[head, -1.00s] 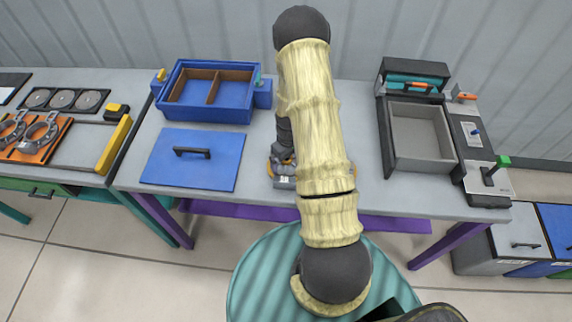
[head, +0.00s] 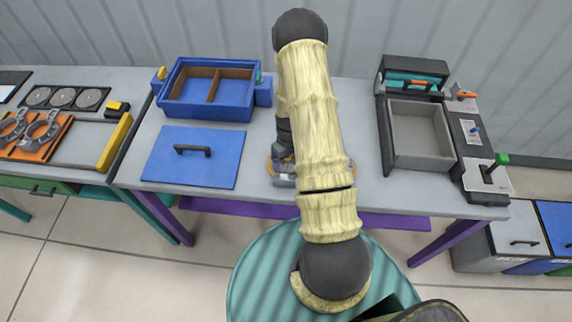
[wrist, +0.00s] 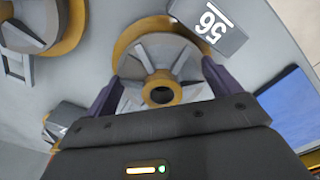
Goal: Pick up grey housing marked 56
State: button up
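The grey housing marked 56 (wrist: 185,60) shows in the wrist view as a round grey ribbed part with an orange-yellow rim and hub. A grey block with a white 56 sticks out at its upper right. My gripper (wrist: 160,80) is over it with its two dark purple fingers spread, one on each side of the round part. I see no clear grip on it, and contact at the fingertips is hard to tell. In the head view my arm hides the gripper and most of the parts below; a bit of grey and orange housing (head: 283,180) shows at the arm's left edge.
In the wrist view another grey and orange housing (wrist: 30,25) lies upper left, and part of one more (wrist: 62,120) lower left. In the head view a blue divided box (head: 165,110) and blue lid (head: 190,170) stand left, a grey open box (head: 390,130) right.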

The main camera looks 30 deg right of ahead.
jog(key=shift+s+f, duration=0.1)
jog(key=shift+s, duration=0.05)
jog(key=shift+r+b, duration=0.3)
jog(key=shift+r, duration=0.1)
notch_tip(320, 180, up, 9)
jog(key=shift+r+b, duration=0.15)
jog(key=shift+b, duration=1.1)
